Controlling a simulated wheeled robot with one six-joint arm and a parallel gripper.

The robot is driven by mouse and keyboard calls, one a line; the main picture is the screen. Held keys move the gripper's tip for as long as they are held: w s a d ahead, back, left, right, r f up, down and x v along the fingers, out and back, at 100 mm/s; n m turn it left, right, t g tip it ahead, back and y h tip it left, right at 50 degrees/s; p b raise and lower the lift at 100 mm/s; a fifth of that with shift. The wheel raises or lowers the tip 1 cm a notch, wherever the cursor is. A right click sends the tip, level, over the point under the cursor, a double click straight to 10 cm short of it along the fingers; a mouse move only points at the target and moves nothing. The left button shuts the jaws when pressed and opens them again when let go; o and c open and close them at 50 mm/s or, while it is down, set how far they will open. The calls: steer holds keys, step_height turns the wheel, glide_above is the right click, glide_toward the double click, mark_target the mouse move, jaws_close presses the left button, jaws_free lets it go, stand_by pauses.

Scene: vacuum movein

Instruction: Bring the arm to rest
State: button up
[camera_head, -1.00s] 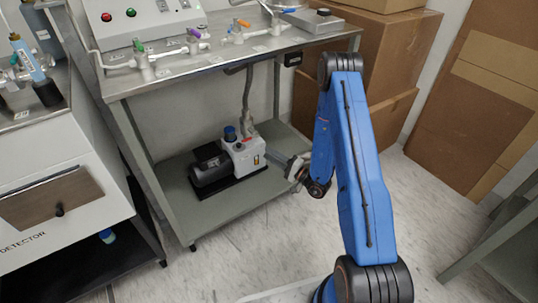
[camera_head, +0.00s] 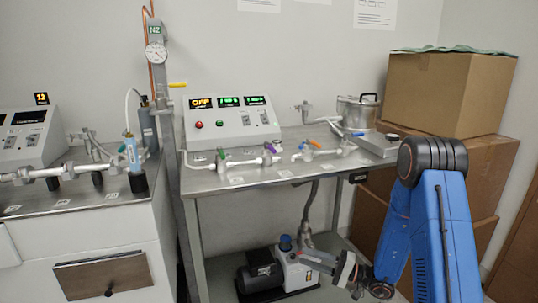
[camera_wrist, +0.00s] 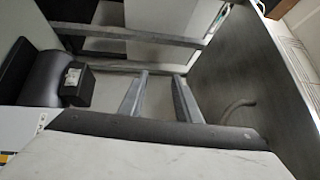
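My blue arm (camera_head: 443,235) reaches down at the right of the head view, bent at its black upper joint. My gripper (camera_head: 308,258) is low, under the steel bench, at the right side of the vacuum pump (camera_head: 297,272). In the wrist view the two grey fingers of my gripper (camera_wrist: 157,75) are spread, with nothing between them. The pump's black motor (camera_wrist: 60,80) is to their left there. From these frames I cannot tell whether the fingers touch the pump.
The steel bench (camera_head: 235,180) carries a control box (camera_head: 232,122), a valve manifold and a metal pot (camera_head: 357,112). Its underside (camera_wrist: 240,80) is close to the fingers in the wrist view. Cardboard boxes (camera_head: 445,93) stand at the right. A white cabinet (camera_head: 100,235) is at the left.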

steer(key=s+a+r+n+g+h, duration=0.25)
steer(key=s+r+g, duration=0.3)
steer(key=s, duration=0.55)
steer(key=s+a+r+n+g+h, duration=0.1)
steer(key=s+r+n+g+h, duration=0.25)
steer(key=s+r, duration=0.55)
steer(key=s+d+r+m+t+h, duration=0.1)
steer(key=s+d+r+t+h, duration=0.1)
steer(key=s+d+h, duration=0.4)
steer(key=s+d+r+m+t+h, duration=0.1)
steer(key=s+d+r+t+h, duration=0.1)
steer(key=s+d+t+h, duration=0.3)
steer(key=s+d+h, duration=0.1)
steer(key=s+d, duration=0.3)
steer(key=d, duration=0.2)
steer(key=shift+s+d+r, duration=0.25)
steer(key=shift+s+d, duration=0.1)
steer(key=shift+d, duration=0.05)
